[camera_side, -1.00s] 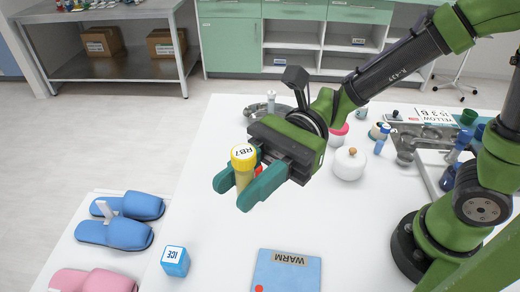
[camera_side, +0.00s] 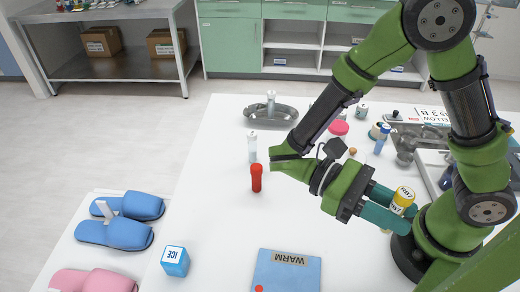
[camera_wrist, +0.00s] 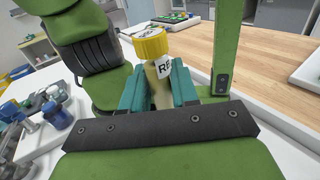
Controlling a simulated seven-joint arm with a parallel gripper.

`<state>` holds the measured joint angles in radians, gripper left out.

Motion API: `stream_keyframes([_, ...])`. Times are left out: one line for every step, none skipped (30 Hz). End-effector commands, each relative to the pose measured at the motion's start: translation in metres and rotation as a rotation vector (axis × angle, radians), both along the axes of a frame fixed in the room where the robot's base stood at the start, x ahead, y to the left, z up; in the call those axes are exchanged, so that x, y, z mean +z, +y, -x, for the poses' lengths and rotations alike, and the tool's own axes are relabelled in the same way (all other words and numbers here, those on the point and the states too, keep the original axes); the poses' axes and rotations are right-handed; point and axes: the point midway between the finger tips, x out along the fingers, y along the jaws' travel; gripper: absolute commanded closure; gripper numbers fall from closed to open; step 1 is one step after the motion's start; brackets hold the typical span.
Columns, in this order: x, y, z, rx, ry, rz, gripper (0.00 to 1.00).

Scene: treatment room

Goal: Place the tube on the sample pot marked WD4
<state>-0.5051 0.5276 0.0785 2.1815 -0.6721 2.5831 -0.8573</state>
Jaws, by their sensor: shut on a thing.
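My gripper (camera_side: 385,208) is at the right of the table in the side view, close to my own base. Its teal fingers are shut on a tube with a yellow cap (camera_side: 403,194) and a pale label. In the wrist view the tube (camera_wrist: 162,72) stands between the two fingers (camera_wrist: 158,90), cap up and slightly tilted, its label partly readable as "RB". The tube is held clear of other things as far as I can see. I cannot read a WD4 mark on any pot in either view.
A red tube (camera_side: 256,178) and a clear tube (camera_side: 252,147) stand mid-table. A metal dish (camera_side: 285,117) lies behind them. An ICE block (camera_side: 175,261) and a WARM pad (camera_side: 286,275) lie in front.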

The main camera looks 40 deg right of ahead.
Motion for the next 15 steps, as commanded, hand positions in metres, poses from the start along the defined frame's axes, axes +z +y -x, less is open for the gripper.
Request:
stream_keyframes([-0.001, -0.015, 0.001, 0.095, 0.001, 0.003, 1.00])
stream_keyframes([-0.001, -0.025, 0.000, 0.154, 0.000, 0.003, 1.00])
stream_keyframes([-0.001, -0.039, -0.001, 0.235, -0.001, 0.003, 1.00])
stream_keyframes([0.000, -0.050, -0.002, 0.299, -0.001, 0.003, 1.00])
stream_keyframes([0.002, -0.062, -0.005, 0.366, -0.001, 0.003, 1.00])
stream_keyframes([0.004, -0.079, -0.009, 0.459, -0.001, 0.001, 1.00])
stream_keyframes([0.007, -0.092, -0.013, 0.528, -0.001, 0.001, 1.00])
stream_keyframes([0.011, -0.105, -0.017, 0.598, -0.003, 0.000, 1.00])
stream_keyframes([0.017, -0.121, -0.024, 0.684, -0.004, -0.002, 1.00])
stream_keyframes([0.022, -0.133, -0.029, 0.744, -0.004, -0.003, 1.00])
stream_keyframes([0.027, -0.143, -0.035, 0.801, -0.005, -0.004, 1.00])
stream_keyframes([0.034, -0.156, -0.043, 0.869, -0.007, -0.003, 1.00])
stream_keyframes([0.040, -0.164, -0.048, 0.916, -0.008, -0.004, 1.00])
stream_keyframes([0.046, -0.171, -0.054, 0.961, -0.009, -0.004, 1.00])
stream_keyframes([0.055, -0.180, -0.062, 1.016, -0.009, -0.004, 1.00])
